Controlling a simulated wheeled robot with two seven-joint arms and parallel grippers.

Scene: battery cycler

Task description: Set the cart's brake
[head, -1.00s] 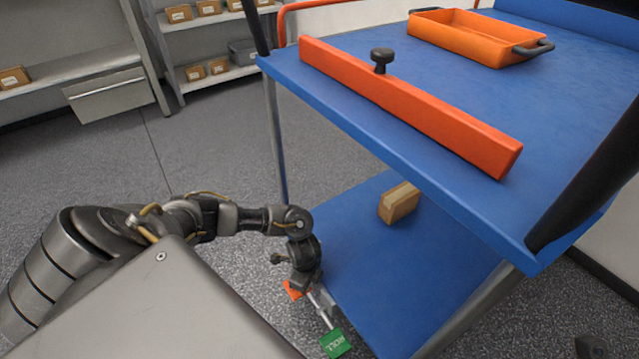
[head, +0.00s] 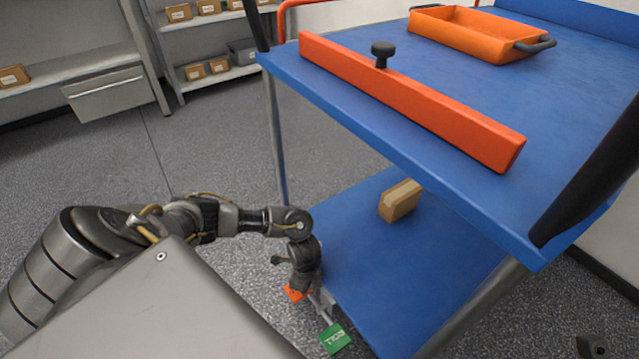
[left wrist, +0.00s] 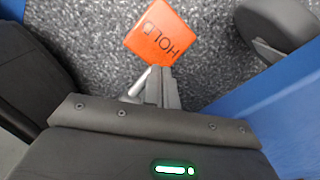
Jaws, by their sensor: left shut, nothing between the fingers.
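The cart (head: 440,235) has a blue top deck and a blue lower shelf. At the near lower corner, an orange tag (head: 294,292) and a green tag (head: 335,338) sit close to the floor. In the left wrist view the orange tag (left wrist: 158,32) reads HOLD. A pale rod (left wrist: 140,82) lies beside the fingers.
An orange bar with a black knob (head: 382,50) lies along the cart's top deck, near an orange tray (head: 475,35). A small carton (head: 399,200) sits on the lower shelf. Shelving (head: 70,75) stands at the back left. Grey floor (head: 215,140) is open left of the cart.

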